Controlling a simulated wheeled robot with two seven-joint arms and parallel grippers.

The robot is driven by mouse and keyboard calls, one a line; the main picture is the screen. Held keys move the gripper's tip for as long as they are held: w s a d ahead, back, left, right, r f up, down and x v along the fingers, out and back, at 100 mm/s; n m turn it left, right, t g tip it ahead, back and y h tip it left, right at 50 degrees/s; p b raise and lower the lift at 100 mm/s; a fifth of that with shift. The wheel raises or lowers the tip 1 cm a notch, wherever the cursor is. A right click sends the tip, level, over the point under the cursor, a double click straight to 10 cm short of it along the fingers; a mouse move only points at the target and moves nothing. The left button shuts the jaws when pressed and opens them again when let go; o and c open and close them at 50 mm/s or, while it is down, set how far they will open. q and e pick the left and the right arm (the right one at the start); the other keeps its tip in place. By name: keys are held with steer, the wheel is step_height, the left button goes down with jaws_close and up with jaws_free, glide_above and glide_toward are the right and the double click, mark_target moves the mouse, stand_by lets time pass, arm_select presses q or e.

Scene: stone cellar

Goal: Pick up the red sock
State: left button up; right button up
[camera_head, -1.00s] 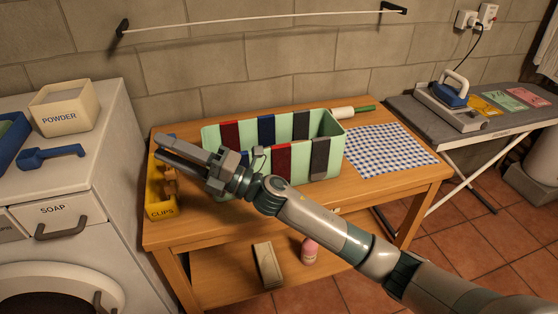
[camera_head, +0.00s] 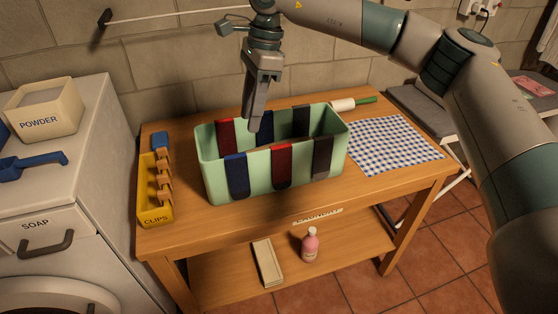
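Two red socks hang over the rims of a light green bin (camera_head: 210,172) on the wooden table. One red sock (camera_head: 282,165) is at the middle of the front rim. The other red sock (camera_head: 226,137) is at the left of the back rim. My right gripper (camera_head: 255,127) points down over the bin, between these two in the picture. It hides part of the blue sock on the back rim. Its fingers overlap in this view, so its opening cannot be told. No sock shows clearly held in it. My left gripper is out of view.
A blue sock (camera_head: 237,176) and a dark grey sock (camera_head: 322,157) flank the front red one. A dark sock (camera_head: 301,120) hangs on the back rim. A yellow clips tray (camera_head: 155,213) stands left; a checked cloth (camera_head: 394,147) lies right. The table front is clear.

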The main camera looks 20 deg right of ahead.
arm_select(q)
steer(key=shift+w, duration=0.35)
arm_select(e)
steer(key=w+d+r+h, duration=0.2)
steer(key=d+r, duration=0.2)
steer(key=d, duration=0.3)
steer(key=shift+d+r+t+h, duration=0.15)
steer(key=shift+t+h, duration=0.25)
steer(key=p, duration=0.5)
glide_above(280, 145)
step_height(280, 145, down, 11)
steer(key=shift+f, duration=0.15)
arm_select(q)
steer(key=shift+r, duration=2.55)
arm_select(e)
steer(key=shift+f, duration=0.5)
